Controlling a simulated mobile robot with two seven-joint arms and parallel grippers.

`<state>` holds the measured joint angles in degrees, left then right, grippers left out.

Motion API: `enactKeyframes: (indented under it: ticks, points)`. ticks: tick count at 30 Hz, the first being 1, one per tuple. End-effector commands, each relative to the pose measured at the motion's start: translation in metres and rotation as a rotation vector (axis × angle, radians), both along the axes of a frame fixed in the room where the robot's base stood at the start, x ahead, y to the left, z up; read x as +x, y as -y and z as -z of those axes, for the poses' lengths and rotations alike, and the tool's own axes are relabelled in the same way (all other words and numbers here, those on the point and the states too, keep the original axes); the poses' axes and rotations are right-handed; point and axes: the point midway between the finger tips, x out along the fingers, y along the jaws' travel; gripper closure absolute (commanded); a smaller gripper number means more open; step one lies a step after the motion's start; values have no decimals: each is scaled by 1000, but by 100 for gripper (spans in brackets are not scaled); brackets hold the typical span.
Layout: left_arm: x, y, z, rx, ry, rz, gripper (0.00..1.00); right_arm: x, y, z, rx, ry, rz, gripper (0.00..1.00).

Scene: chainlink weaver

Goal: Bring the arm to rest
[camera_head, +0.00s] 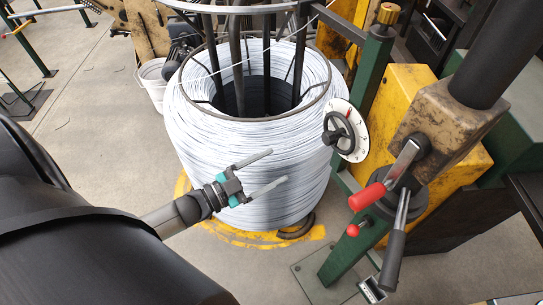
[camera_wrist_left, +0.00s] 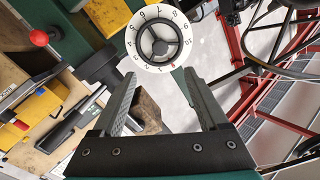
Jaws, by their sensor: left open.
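My left gripper (camera_head: 266,173) is open and empty in the head view, with its two grey fingers spread and pointing right. It stands in front of the large coil of white wire. Its fingers also show in the left wrist view (camera_wrist_left: 165,95), wide apart with nothing between them. A white numbered dial (camera_head: 358,143) with a black handwheel is to the right of the fingertips, apart from them. In the left wrist view the dial (camera_wrist_left: 158,12) shows beyond the fingers. My right gripper is not in view.
The wire coil (camera_head: 190,130) stands on a yellow ring base (camera_head: 240,238). At the right is a machine with a yellow housing (camera_head: 412,85), a red-knobbed lever (camera_head: 367,197), a black-gripped lever (camera_head: 392,262) and a green post (camera_head: 345,255). A white bucket (camera_head: 153,73) stands behind left.

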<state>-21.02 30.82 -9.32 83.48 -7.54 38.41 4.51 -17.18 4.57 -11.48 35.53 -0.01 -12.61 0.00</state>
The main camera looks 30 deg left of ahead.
Motion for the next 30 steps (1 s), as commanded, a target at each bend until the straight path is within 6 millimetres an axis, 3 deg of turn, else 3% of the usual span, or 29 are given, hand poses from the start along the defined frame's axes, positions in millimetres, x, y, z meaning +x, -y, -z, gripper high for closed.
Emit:
enactKeyframes:
  ticks: [7,11,14,20,24,30]
  points:
    - [0,0,2,0,-2,-2,23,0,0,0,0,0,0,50]
    - [-1,-5,30,4,-59,-43,23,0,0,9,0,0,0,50]
    - [-8,-15,85,13,-173,-120,23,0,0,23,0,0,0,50]
    - [-53,-32,231,42,-514,-309,23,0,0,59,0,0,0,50]
    - [-107,-30,324,63,-770,-412,23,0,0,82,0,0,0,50]
    - [-208,-7,433,101,-1141,-510,23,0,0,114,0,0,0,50]
